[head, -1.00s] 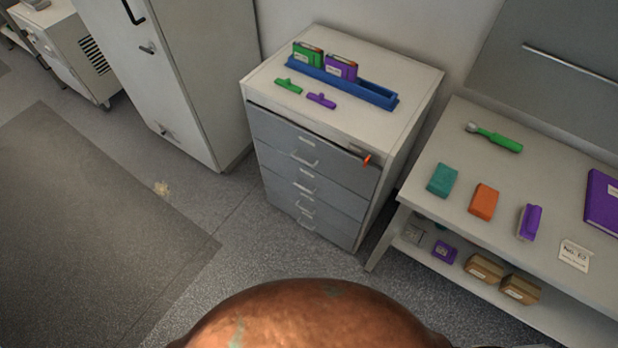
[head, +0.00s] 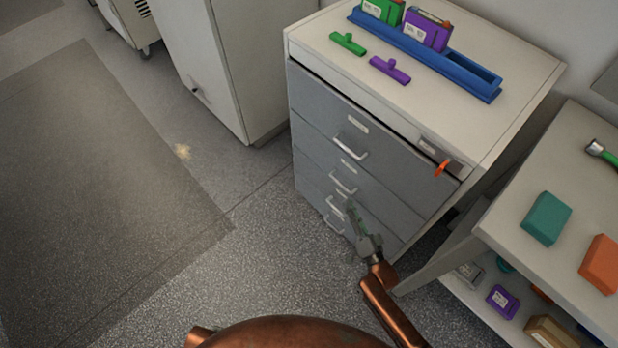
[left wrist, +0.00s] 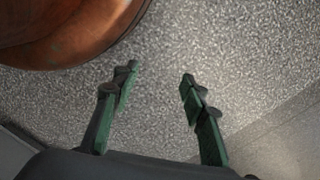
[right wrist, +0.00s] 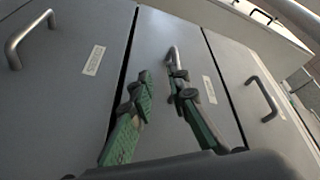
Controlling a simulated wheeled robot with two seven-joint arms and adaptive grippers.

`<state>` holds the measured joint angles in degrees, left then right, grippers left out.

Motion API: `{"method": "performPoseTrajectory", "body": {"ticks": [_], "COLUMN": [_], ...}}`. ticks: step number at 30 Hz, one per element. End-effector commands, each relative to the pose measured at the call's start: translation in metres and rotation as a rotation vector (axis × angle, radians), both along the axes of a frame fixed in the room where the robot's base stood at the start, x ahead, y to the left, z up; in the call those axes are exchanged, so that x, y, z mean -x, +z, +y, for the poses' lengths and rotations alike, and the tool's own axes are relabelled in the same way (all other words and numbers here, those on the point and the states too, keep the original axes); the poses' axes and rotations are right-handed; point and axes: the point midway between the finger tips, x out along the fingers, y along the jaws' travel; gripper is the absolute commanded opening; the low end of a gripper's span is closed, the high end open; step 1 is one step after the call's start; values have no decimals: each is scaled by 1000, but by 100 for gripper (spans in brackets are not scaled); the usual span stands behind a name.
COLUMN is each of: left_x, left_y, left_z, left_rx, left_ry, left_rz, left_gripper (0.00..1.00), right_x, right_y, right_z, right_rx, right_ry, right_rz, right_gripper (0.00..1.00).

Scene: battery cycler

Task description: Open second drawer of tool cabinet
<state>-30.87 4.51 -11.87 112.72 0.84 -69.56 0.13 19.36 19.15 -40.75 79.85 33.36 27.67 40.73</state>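The tool cabinet (head: 305,130) stands right of centre in the head view, its stacked grey drawers all shut. The second drawer's handle (head: 343,185) is a small metal bar below the top drawer's handle (head: 352,150). My right gripper (head: 352,208) is in front of the lower drawers, just below that second handle in the picture. In the right wrist view it is open (right wrist: 160,75), with one fingertip close to a drawer handle (right wrist: 172,55); contact cannot be told. My left gripper (left wrist: 158,80) is open and empty above bare floor, outside the head view.
A workbench (head: 500,215) stands close on the cabinet's right, with teal and orange blocks on top. An orange key-like piece (head: 443,167) sticks out at the cabinet's upper right. A blue rack (head: 425,55) stands on top. The floor (head: 270,250) in front is clear.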

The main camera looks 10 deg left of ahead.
Motion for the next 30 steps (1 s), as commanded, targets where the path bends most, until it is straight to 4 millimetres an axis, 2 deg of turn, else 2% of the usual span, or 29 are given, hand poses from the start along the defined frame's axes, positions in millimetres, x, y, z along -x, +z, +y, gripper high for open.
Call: {"method": "performPoseTrajectory", "body": {"ticks": [6,19,24,30], "left_x": [-3,-10,-10,-10], "left_y": [12,59,68,70], "left_z": [-2,-9,-10,-10], "left_rx": [4,17,19,19], "left_ry": [4,5,5,5], "left_rz": [4,3,3,3], "left_gripper": [40,40,40,40], "right_x": [-11,-60,-67,-68], "right_y": [21,32,36,37], "right_z": [16,49,55,55], "right_rx": [-83,-79,-79,-77], "right_ry": [28,26,26,26], "right_rz": [-30,-28,-29,-29], "right_gripper": [16,16,16,16]}}
